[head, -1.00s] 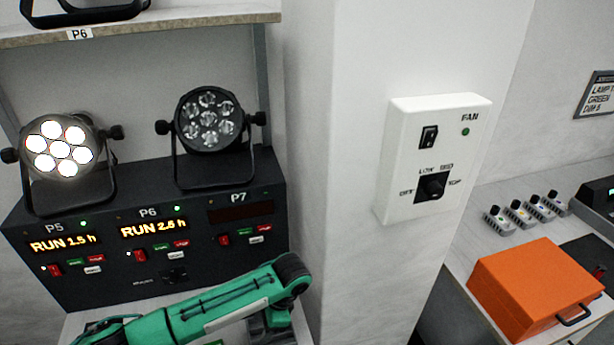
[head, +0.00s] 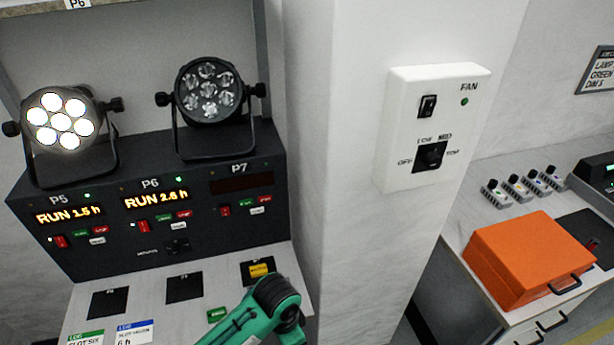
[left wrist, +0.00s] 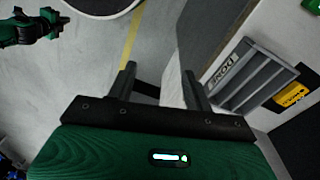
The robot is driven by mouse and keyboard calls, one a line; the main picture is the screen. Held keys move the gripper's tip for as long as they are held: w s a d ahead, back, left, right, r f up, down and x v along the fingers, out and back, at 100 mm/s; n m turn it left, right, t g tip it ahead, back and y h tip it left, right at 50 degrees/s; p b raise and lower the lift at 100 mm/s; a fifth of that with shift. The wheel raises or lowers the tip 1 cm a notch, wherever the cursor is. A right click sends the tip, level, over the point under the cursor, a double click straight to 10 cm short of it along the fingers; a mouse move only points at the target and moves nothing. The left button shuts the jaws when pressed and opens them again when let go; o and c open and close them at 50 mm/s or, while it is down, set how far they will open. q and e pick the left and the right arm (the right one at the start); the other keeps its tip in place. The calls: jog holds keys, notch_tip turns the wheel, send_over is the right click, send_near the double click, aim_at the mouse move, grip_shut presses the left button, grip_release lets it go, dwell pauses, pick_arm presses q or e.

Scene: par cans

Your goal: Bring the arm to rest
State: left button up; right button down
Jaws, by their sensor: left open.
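My left arm (head: 262,312) shows green and black at the bottom of the head view, in front of the counter. Its gripper is outside that view. In the left wrist view my left gripper (left wrist: 158,88) is open, its two dark fingers apart with nothing between them. The fingers are over grey floor and the pale edge of the counter. A grey ribbed tray marked DONE (left wrist: 250,80) lies to the right of the fingers.
A dark console (head: 150,215) carries a lit par can (head: 58,122) and an unlit one (head: 208,92). A yellow block (head: 259,270) sits on a black counter pad. A white pillar with a fan box (head: 433,130) stands right of the arm, then an orange case (head: 525,262).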

pick_arm(q)
jog(key=s+a+r+n+t, duration=0.2)
jog(key=s+a+n, duration=0.3)
jog(key=s+a, duration=0.3)
jog(key=s+a+r+n+t, duration=0.25)
jog(key=s+a+n, duration=0.3)
jog(key=a, duration=0.55)
notch_tip(320, 180, down, 28)
jog(key=g, duration=0.2)
jog(key=s+a+f+g, duration=0.1)
jog(key=s+a+f, duration=0.2)
jog(key=s+f, duration=1.7)
notch_tip(320, 180, down, 2)
jog(key=shift+s+f+m+y, duration=0.15)
jog(key=shift+f+m+y, duration=0.05)
jog(key=shift+m+y, duration=0.2)
